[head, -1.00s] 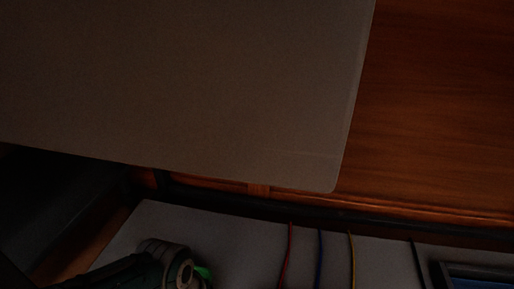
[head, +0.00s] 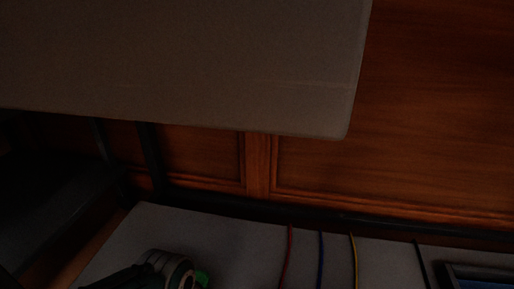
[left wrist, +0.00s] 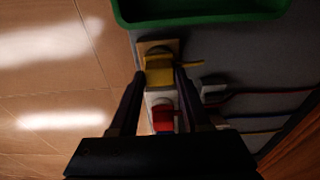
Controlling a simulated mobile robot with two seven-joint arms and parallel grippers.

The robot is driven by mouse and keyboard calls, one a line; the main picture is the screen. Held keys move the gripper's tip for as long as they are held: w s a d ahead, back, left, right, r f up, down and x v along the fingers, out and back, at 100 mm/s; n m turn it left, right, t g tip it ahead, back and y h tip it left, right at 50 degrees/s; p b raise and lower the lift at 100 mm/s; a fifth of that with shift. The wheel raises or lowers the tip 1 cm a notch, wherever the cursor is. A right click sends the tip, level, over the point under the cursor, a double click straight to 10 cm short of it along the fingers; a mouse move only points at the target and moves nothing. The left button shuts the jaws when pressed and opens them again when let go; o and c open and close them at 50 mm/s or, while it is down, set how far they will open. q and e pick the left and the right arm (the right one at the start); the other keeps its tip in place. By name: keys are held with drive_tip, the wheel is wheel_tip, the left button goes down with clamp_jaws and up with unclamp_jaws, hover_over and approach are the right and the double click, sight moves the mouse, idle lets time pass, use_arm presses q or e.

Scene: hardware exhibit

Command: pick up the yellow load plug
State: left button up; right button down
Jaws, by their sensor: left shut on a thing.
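The yellow load plug (left wrist: 159,69) is in the left wrist view, between the fingertips of my left gripper (left wrist: 160,74). The fingers are shut on its sides. The plug is still at a pale tan block (left wrist: 158,44) on the grey surface; I cannot tell whether it is lifted. A red plug (left wrist: 163,116) on a white block lies nearer the palm, between the fingers but apart from the yellow one. In the head view only part of my left arm shows at the bottom left. My right gripper is not in view.
A green tray (left wrist: 200,12) lies just beyond the plug. Red, blue and yellow wires (head: 352,262) run across the grey board (head: 230,240). A dark-framed box (head: 480,274) is at the lower right. A large grey panel (head: 180,60) hangs above.

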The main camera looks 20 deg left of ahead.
use_arm(q)
clamp_jaws()
drive_tip(key=shift+r, duration=0.1)
wheel_tip(320, 180, up, 10)
drive_tip(key=p, duration=0.9)
